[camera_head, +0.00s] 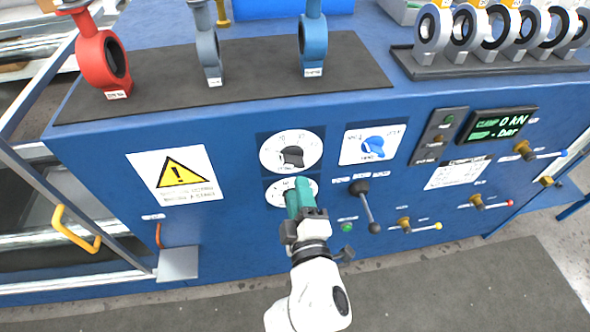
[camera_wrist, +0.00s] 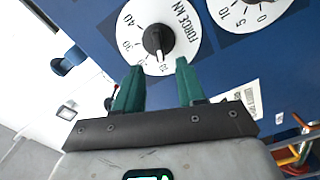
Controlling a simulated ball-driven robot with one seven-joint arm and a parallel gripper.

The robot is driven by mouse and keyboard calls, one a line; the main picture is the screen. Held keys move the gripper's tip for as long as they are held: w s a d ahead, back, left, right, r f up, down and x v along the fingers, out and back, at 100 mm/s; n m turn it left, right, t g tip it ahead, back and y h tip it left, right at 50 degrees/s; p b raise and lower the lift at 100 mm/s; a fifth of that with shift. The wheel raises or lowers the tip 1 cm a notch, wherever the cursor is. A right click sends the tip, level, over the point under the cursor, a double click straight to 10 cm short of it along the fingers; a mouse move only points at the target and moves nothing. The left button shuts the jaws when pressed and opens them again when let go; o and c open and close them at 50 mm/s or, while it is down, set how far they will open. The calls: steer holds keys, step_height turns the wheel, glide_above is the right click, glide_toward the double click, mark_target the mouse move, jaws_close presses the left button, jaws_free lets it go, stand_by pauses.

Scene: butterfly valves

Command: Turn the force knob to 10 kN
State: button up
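The force knob (camera_wrist: 157,40) is black and sits on a round white dial (camera_wrist: 182,52) marked FORCE KN in the wrist view. Its pale pointer mark faces the dial's lower side in that picture, near the 10; the exact reading is unclear. In the head view this appears to be the upper dial's knob (camera_head: 292,156). My gripper (camera_wrist: 158,74) is open, its two green fingers apart and empty. The fingertips lie just below the knob in the wrist picture, apparently short of it. In the head view my gripper (camera_head: 298,188) covers part of the lower dial.
The lower dial (camera_head: 275,192) is close by. A blue knob (camera_head: 373,146) and a black lever (camera_head: 365,200) lie to the right. The display (camera_head: 497,124) shows 0 kN. A warning sign (camera_head: 175,175) is left; a yellow handle (camera_head: 76,230) stands out farther left.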

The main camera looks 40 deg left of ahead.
steer(key=shift+p+v, duration=0.85)
steer(key=shift+v, duration=0.9)
steer(key=w+d+f+m+t+h, duration=0.1)
steer(key=w+d+f+m+h, duration=0.25)
steer(key=d, duration=0.45)
steer(key=w+d+f+m+h, duration=0.2)
steer(key=d+m+h, duration=0.25)
steer(key=d, duration=0.25)
steer(key=s+d+f+m+g+h, duration=0.1)
steer(key=d+f+m+g+h, duration=0.2)
steer(key=d, duration=0.5)
steer(key=s+d+f+m+h, duration=0.15)
steer(key=d+m, duration=0.25)
steer(key=d, duration=0.4)
steer(key=s+d+f+m+g+h, duration=0.1)
steer(key=s+d+f+m+g, duration=0.2)
steer(key=s+d+m+g, duration=0.5)
steer(key=s+d+m, duration=0.1)
steer(key=s+d, duration=0.7)
steer(key=s, duration=0.4)
steer(key=shift+s+d+g, duration=0.3)
steer(key=shift+h, duration=0.25)
